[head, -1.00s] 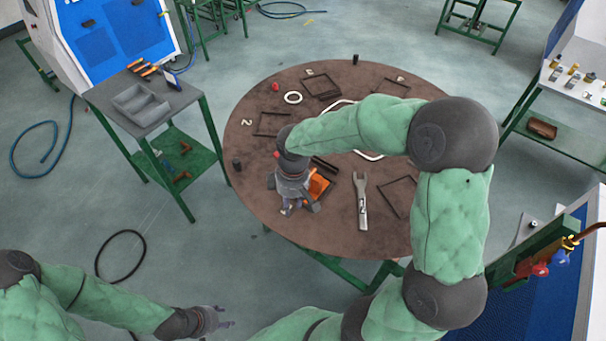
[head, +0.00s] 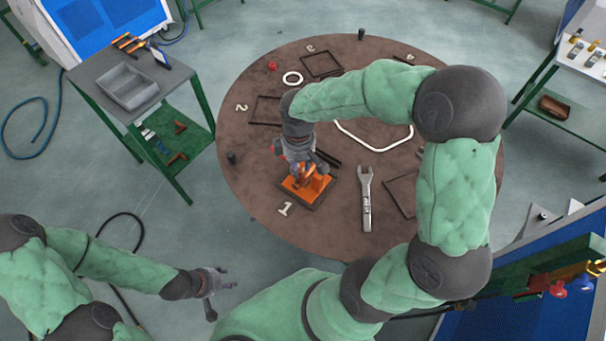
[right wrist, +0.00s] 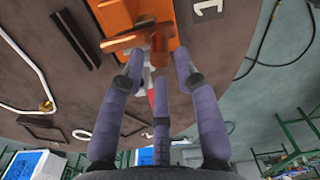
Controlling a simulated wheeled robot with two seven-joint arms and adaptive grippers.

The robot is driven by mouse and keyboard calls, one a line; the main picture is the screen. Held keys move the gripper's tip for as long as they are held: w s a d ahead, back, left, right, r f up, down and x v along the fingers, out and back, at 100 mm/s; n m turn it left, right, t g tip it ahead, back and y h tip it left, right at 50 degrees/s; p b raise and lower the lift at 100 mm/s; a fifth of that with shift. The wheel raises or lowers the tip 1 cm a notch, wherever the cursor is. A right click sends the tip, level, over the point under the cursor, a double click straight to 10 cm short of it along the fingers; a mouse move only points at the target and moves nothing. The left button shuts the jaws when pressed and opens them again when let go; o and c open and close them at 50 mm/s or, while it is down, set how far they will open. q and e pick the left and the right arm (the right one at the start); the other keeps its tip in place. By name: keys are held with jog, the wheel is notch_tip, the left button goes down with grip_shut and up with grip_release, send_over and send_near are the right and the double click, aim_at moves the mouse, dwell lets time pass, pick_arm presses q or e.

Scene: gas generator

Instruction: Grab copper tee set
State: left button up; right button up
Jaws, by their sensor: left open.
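A copper tee (right wrist: 159,48) stands on an orange block (right wrist: 128,15) at the top of the right wrist view. In the head view the orange block (head: 322,190) sits on the round table beside the number 1. My right gripper (head: 302,170) is over the block and partly hides the copper part. In the right wrist view my right gripper (right wrist: 159,62) is open, with fingers apart on both sides of the tee's upright part. Contact cannot be made out. My left gripper (head: 222,286) is open and empty, away from the table at the lower left.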

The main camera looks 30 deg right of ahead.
notch_tip(320, 180, down, 5)
jog(key=shift+f, duration=0.1)
grip_shut()
